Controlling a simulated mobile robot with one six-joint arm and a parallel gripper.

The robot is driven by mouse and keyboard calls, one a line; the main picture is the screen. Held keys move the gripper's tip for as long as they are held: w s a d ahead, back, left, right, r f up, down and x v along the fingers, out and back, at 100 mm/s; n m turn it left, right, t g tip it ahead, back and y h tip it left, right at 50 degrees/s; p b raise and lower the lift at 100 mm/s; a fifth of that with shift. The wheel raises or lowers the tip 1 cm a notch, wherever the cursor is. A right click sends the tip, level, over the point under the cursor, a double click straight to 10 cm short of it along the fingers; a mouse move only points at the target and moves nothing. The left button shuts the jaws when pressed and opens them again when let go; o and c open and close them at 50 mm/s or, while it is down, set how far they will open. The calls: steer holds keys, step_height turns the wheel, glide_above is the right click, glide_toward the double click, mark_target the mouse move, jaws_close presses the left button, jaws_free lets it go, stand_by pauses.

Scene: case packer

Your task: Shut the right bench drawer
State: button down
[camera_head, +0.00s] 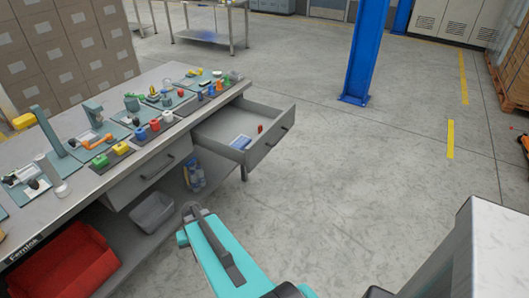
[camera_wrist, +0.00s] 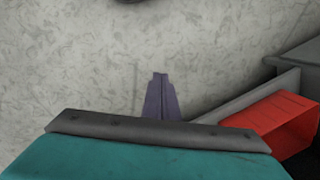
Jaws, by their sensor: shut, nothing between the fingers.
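The right bench drawer (camera_head: 270,143) is grey and stands pulled well out from the right end of the bench in the head view. A blue and white item and a small red item lie inside it. Its front panel and dark handle face the open floor. My gripper (camera_wrist: 160,78) shows in the wrist view with its two dark fingers together and empty, over bare floor. In the head view my teal arm end is in front of the bench, nearer than the drawer and apart from it. The fingers are not clear there.
The left drawer (camera_head: 152,172) is shut. The bench top (camera_head: 150,150) carries several coloured parts on mats. A red bin (camera_head: 66,262) and a grey bin (camera_head: 153,212) sit on the lower shelf. A blue column (camera_head: 368,50) stands behind. The floor right of the drawer is clear.

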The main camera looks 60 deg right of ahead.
steer(key=w+d+r+m+t+h, duration=0.15)
steer(key=d+r, duration=0.25)
steer(key=d, duration=0.5)
steer(key=d+r+m+t+b, duration=0.15)
steer(key=d+r, duration=0.25)
steer(key=d, duration=0.4)
steer(key=d+r+m+t+h, duration=0.1)
steer(key=d+r+m, duration=0.1)
steer(key=d+r, duration=0.5)
steer(key=s+d+r+m+h, duration=0.1)
steer(key=s+d+r, duration=0.2)
steer(key=d, duration=0.4)
steer(key=s+d+r+m+t+h, duration=0.1)
steer(key=s+d+r, duration=0.3)
steer(key=d, duration=0.4)
steer(key=s+d+r+m+h, duration=0.2)
steer(key=s+d+r+m, duration=0.1)
steer(key=d, duration=0.4)
step_height(320, 180, up, 2)
steer(key=shift+s+d+r+t+b, duration=0.2)
steer(key=shift+s+d+t+b, duration=0.15)
steer(key=shift+s, duration=0.2)
steer(key=shift+f, duration=0.1)
steer(key=p, duration=0.2)
glide_toward(263, 152)
step_height(263, 152, down, 3)
steer(key=s+d, duration=0.1)
steer(key=s, duration=0.1)
steer(key=shift+w+p, duration=0.75)
steer(key=shift+w, duration=1.2)
